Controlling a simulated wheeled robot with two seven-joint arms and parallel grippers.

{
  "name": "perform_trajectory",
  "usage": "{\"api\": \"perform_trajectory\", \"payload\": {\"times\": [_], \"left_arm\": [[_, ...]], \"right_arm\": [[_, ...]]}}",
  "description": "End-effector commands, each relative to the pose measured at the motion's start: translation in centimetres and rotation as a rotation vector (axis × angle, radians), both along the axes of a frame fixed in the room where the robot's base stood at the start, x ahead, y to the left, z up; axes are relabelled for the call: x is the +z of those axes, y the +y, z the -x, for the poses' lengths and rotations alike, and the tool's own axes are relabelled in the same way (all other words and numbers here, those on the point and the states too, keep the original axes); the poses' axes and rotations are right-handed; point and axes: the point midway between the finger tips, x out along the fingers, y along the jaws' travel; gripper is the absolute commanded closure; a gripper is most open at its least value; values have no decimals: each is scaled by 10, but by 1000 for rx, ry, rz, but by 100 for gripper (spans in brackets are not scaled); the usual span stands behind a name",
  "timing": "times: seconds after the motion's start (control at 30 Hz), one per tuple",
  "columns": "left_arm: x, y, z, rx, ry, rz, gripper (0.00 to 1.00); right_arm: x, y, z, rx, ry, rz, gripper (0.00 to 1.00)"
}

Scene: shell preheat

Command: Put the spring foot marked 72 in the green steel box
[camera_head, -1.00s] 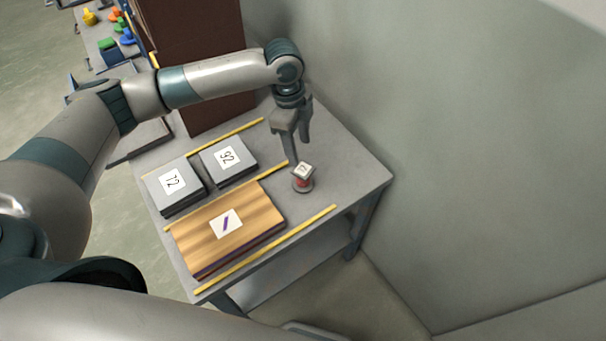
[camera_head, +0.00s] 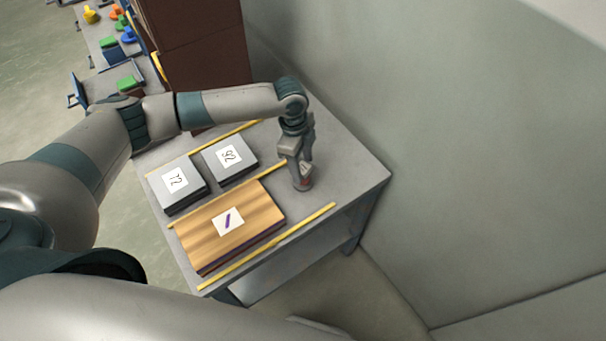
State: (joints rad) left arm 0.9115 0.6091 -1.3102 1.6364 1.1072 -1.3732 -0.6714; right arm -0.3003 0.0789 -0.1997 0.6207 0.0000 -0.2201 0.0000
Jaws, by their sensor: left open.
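A small spring foot (camera_head: 303,185) with a reddish middle stands upright near the right part of the grey table. Its marking is hidden now by my gripper. My left gripper (camera_head: 302,170) points down at it, open, with its fingers beside the foot's upper part; I cannot tell whether they touch it. I cannot make out a green steel box for certain; small green items (camera_head: 128,82) show at the upper left. My right gripper is not in view.
Grey flat blocks labelled 72 (camera_head: 176,181) and 92 (camera_head: 230,156) and a wood-grained block (camera_head: 229,222) with a purple stroke lie on the table (camera_head: 345,165) between yellow strips (camera_head: 270,245). A tall brown cabinet (camera_head: 195,60) stands behind. A wall is at right.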

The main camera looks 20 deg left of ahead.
Motion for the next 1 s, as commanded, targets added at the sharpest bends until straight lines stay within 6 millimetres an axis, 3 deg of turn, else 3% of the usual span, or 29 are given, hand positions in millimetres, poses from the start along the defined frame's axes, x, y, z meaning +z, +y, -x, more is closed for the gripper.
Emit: {"api": "perform_trajectory", "payload": {"times": [0.23, 0.43, 0.97, 1.0], "left_arm": [[-22, -1, 3, 0, 3, 0, 48], [-44, -4, 3, 0, 1, 0, 48], [-48, -4, 3, 0, 1, 0, 48], [-48, -4, 3, 0, 1, 0, 57]], "right_arm": [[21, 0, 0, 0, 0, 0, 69], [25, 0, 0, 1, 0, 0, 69], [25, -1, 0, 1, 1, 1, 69], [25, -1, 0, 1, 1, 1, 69]]}}
